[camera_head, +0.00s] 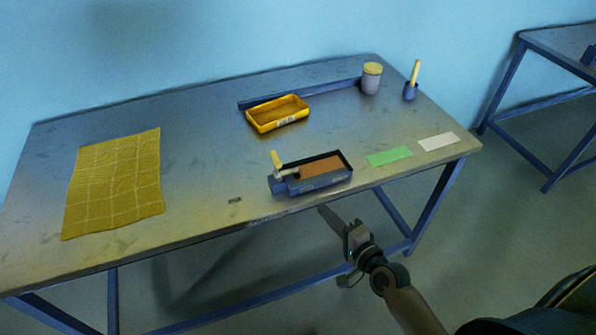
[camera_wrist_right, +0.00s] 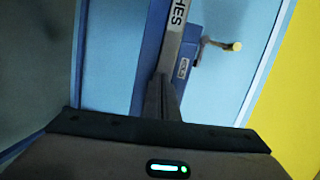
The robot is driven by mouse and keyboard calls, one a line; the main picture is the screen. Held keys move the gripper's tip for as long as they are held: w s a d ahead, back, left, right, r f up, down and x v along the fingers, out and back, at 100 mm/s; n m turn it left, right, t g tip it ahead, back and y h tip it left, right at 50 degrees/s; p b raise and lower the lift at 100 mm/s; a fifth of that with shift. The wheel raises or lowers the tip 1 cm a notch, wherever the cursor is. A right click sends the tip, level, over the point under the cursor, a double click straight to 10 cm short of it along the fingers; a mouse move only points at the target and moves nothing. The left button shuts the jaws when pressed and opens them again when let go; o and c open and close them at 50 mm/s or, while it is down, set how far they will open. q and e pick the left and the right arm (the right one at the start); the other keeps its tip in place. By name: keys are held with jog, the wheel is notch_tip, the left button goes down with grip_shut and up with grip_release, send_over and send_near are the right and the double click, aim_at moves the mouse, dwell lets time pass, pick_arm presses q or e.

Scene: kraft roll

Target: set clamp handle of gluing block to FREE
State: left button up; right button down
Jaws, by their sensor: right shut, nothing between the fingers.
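The gluing block (camera_head: 311,183) is a dark blue box near the table's front edge, with a brown inner surface. Its clamp handle (camera_head: 277,160) has a yellow grip and stands up, leaning slightly, at the block's left end. My right gripper (camera_head: 323,211) is shut and empty, below and in front of the table edge, apart from the block. In the right wrist view, the shut fingers (camera_wrist_right: 163,98) point towards the labelled table edge. The yellow-tipped handle (camera_wrist_right: 236,46) shows beyond them to the right. Any setting marks are too small to read. My left gripper is not in view.
The table (camera_head: 200,180) holds a yellow cloth (camera_head: 115,185), a yellow tray (camera_head: 260,121), a lidded jar (camera_head: 371,80), a brush in a blue cup (camera_head: 410,91), a green card (camera_head: 390,156) and a white card (camera_head: 438,142). The tabletop left of the block is mostly clear.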

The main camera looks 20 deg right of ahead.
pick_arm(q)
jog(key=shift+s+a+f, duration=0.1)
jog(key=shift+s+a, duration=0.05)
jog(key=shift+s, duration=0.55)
pick_arm(e)
notch_tip(320, 180, up, 11)
jog(key=m+t+y, duration=0.1)
jog(key=m, duration=0.1)
jog(key=shift+s+a+t+y, duration=0.15)
jog(key=shift+s+t+y, duration=0.15)
jog(key=shift+s+t, duration=0.1)
jog(key=shift+w, duration=0.2)
